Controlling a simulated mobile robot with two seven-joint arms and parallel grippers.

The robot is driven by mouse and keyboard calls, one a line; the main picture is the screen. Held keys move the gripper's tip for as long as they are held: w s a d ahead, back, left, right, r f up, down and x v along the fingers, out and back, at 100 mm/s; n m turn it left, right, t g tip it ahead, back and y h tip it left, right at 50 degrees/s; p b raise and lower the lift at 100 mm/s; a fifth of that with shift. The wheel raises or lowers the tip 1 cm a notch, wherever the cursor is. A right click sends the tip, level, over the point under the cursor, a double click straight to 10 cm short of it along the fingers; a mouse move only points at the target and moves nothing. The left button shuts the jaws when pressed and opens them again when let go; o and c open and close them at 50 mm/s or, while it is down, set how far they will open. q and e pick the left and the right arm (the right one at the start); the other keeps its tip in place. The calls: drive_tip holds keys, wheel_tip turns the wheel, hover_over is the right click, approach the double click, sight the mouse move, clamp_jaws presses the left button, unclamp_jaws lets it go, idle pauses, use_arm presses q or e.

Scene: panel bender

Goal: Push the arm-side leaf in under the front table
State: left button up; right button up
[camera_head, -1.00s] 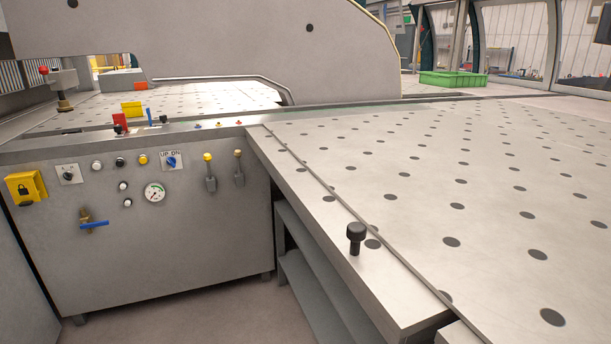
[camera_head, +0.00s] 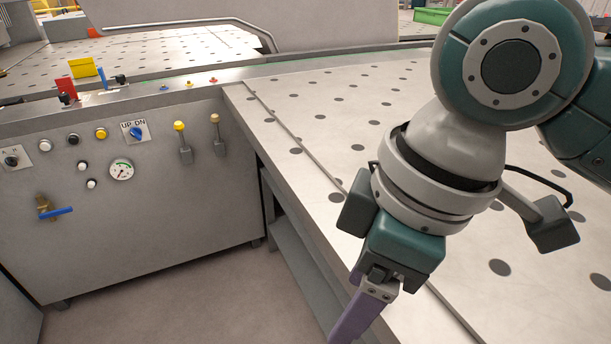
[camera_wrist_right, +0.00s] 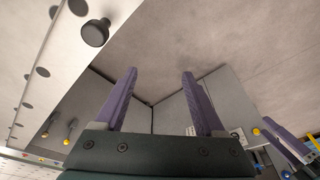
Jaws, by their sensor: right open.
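The arm-side leaf (camera_head: 268,130) is a flat metal strip along the left edge of the perforated front table (camera_head: 300,95), with a thin seam between them. Its black knob (camera_wrist_right: 95,32) shows in the right wrist view; my right arm hides it in the head view. My right gripper (camera_wrist_right: 160,72) is open and empty, its purple fingers apart over the floor side of the leaf, not touching the knob. In the head view the right gripper (camera_head: 358,315) points down near the leaf's edge. A purple finger-like part (camera_wrist_right: 285,140), apparently my left gripper, shows at the wrist view's right edge.
A grey control cabinet (camera_head: 150,220) with buttons, a gauge, a blue-handled valve (camera_head: 55,211) and two levers stands left of the table. Grey shelving (camera_head: 300,255) lies under the leaf. The floor (camera_head: 200,300) in front is clear.

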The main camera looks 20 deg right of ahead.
drive_tip(key=w+d+r+g+h, duration=0.1)
drive_tip(key=w+d+r+h, duration=0.1)
drive_tip(key=w+d+r, duration=0.45)
drive_tip(key=f, duration=0.3)
drive_tip(key=s+d+f, duration=0.1)
drive_tip(key=f, duration=0.3)
drive_tip(key=f+b, duration=0.1)
drive_tip(key=f, duration=0.3)
drive_tip(key=shift+s+d+f, duration=0.2)
drive_tip(key=shift+s+f, duration=0.05)
drive_tip(key=shift+c, duration=0.2)
clamp_jaws()
idle(0.4)
drive_tip(key=shift+d+r, duration=0.1)
